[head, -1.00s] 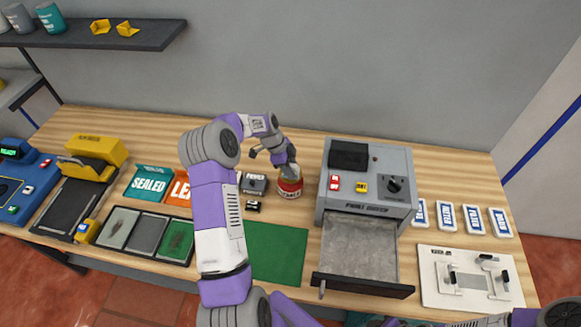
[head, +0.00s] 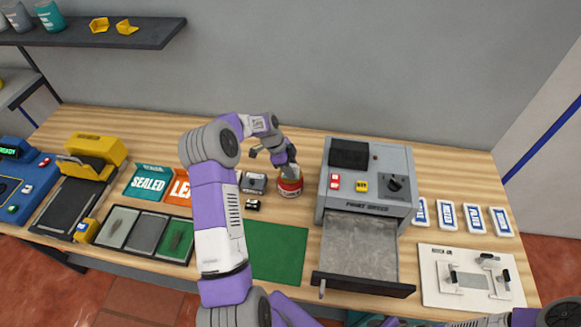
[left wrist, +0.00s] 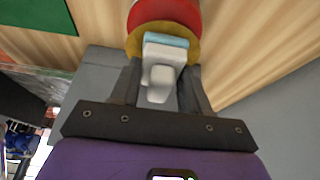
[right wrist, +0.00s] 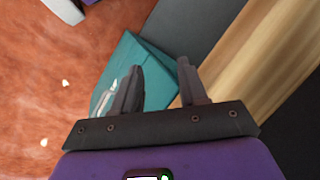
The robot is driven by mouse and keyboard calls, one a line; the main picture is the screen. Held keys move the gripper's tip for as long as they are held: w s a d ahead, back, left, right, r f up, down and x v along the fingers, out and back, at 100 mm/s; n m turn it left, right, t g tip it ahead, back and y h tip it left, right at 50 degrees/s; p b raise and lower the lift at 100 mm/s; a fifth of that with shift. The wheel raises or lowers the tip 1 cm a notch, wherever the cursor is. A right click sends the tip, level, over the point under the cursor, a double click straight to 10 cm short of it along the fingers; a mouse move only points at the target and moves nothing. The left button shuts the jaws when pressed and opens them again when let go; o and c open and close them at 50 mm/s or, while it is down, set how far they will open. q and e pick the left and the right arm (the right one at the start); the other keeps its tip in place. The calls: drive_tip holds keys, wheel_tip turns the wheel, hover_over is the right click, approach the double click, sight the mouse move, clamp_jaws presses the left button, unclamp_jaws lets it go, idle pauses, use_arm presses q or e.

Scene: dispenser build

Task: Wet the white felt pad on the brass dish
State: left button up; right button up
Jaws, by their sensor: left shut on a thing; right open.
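A red can (head: 290,188) with a brass dish on top stands on the table left of the grey machine. The brass dish (left wrist: 134,45) shows its rim in the left wrist view, above the red body. My left gripper (head: 288,169) points down at the dish and is shut on a small white-grey tool (left wrist: 158,77). The tool's pale blue-white end (left wrist: 168,40) is at the dish, seemingly touching it. The underside of that end is hidden, so I cannot see a felt face. My right gripper (right wrist: 162,82) is open and empty, away from the can.
The grey machine (head: 370,207) with its drawer (head: 358,245) pulled out stands close right of the can. A small grey box (head: 254,183) and a black piece (head: 252,204) lie just left. A green mat (head: 275,252) lies in front. A teal object (right wrist: 140,65) is below my right gripper.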

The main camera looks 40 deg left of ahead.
sight(291, 165)
use_arm(q)
drive_tip(key=shift+r+p, duration=1.65)
drive_tip(key=shift+r, duration=1.9)
drive_tip(key=shift+f, duration=0.1)
